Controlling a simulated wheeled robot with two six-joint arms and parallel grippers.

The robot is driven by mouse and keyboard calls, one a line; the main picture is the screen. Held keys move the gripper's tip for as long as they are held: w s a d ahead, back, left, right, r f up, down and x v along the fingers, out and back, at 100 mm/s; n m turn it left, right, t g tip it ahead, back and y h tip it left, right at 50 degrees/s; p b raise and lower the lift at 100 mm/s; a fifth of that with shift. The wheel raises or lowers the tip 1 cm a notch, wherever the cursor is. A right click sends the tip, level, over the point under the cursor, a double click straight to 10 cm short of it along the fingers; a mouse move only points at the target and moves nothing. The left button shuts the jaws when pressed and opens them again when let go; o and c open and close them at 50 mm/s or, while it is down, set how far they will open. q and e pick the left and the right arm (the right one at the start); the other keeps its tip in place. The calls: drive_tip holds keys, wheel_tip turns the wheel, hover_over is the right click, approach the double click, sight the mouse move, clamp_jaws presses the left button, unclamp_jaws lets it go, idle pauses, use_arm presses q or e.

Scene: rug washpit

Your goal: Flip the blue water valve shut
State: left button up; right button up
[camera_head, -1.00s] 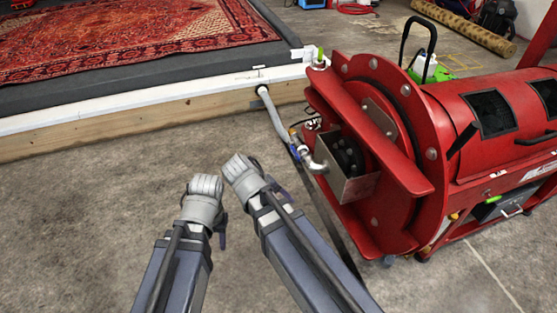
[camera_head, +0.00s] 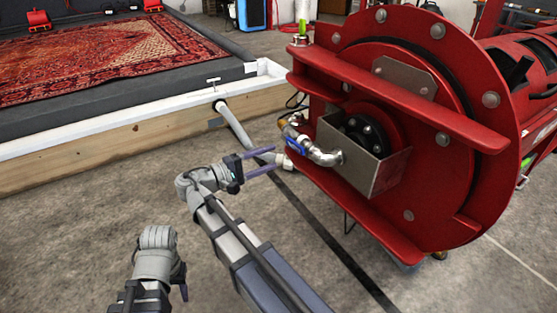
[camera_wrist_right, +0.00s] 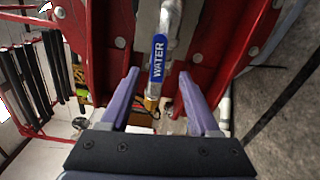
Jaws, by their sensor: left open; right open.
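The blue water valve handle (camera_head: 294,146) is on the silver pipe fitting at the left of the red machine. In the right wrist view the handle (camera_wrist_right: 158,58), marked WATER, runs lengthwise in the picture, its near end between the finger lines. My right gripper (camera_head: 275,159) is open, its purple fingers pointing right at the valve, just left of it. In the wrist view its fingertips (camera_wrist_right: 160,75) stand on either side of the handle's lower end; I see no contact. My left gripper (camera_head: 181,287) is low in the head view, open and away from the valve.
The red machine (camera_head: 440,180) fills the right, with a metal box (camera_head: 365,165) beside the valve. A grey hose (camera_head: 238,130) runs from the fitting to the wood-edged wash pit (camera_head: 120,135), which holds a patterned rug (camera_head: 110,60). Concrete floor at left is clear.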

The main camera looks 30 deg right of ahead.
sight(295, 148)
drive_tip(key=shift+w+d, duration=0.2)
drive_tip(key=shift+d, duration=1.75)
drive_tip(key=shift+w+d, duration=0.2)
drive_tip(key=shift+d, duration=1.7)
clamp_jaws()
